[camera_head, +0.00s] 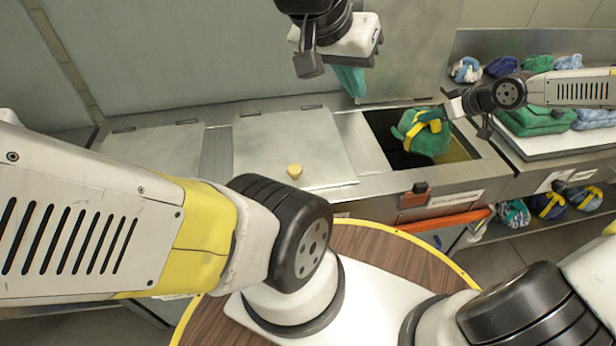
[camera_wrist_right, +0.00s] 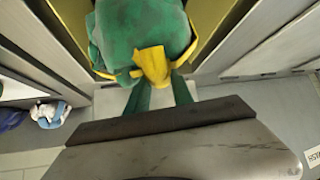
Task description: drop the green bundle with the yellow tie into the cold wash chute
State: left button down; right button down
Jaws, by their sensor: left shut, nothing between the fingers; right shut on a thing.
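The green bundle (camera_head: 428,142) with its yellow tie (camera_head: 424,126) hangs in the mouth of the open chute (camera_head: 455,150), which has yellow inner walls. My right gripper (camera_head: 455,106) is shut on the bundle's upper right side. In the right wrist view the green bundle (camera_wrist_right: 135,30) and yellow tie (camera_wrist_right: 152,68) show beyond the gripper, between yellow walls (camera_wrist_right: 214,20). The label (camera_head: 455,198) on the chute front is too small to read surely. My left gripper (camera_head: 310,62) is shut and empty, high to the left. A teal piece (camera_head: 350,80) shows just below it; I cannot tell what it is.
A raised metal lid (camera_head: 410,50) stands behind the opening. A closed lid (camera_head: 285,145) with a yellow knob (camera_head: 295,171) lies to its left. Bundles lie on a white tray (camera_head: 560,142) at right, with others on shelves behind and below. An orange bar (camera_head: 445,221) runs along the front.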

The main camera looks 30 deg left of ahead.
jog(key=c, duration=1)
grip_release()
jog(key=shift+c, duration=0.2)
jog(key=v, duration=0.8)
jog(key=shift+f, duration=0.1)
